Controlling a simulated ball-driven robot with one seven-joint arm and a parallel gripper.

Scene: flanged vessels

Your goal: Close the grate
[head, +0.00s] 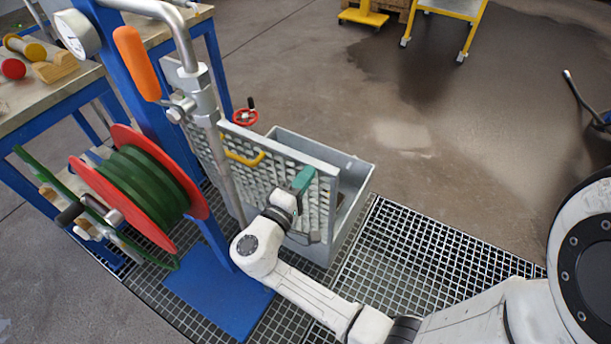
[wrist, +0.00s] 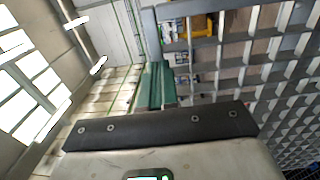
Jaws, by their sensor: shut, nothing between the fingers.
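The grate (head: 270,166) is a grey lattice panel with a yellow handle (head: 243,158). It stands steeply upright along the near side of an open grey box (head: 352,222), whose inside shows behind it. My gripper (head: 303,179), with teal fingers, is at the grate's right end, close to its lattice face; I cannot tell whether they touch. In the wrist view the shut, empty fingers (wrist: 155,82) point along the lattice (wrist: 245,70), with the yellow handle (wrist: 205,24) beyond them. My wrist and hand hide the lower right part of the grate in the head view.
A blue post with an orange-handled pipe (head: 137,62) and a red reel of green hose (head: 140,185) stand to the left. A red handwheel (head: 245,114) is behind the grate. Floor grating (head: 420,255) lies right of the box, with open floor beyond.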

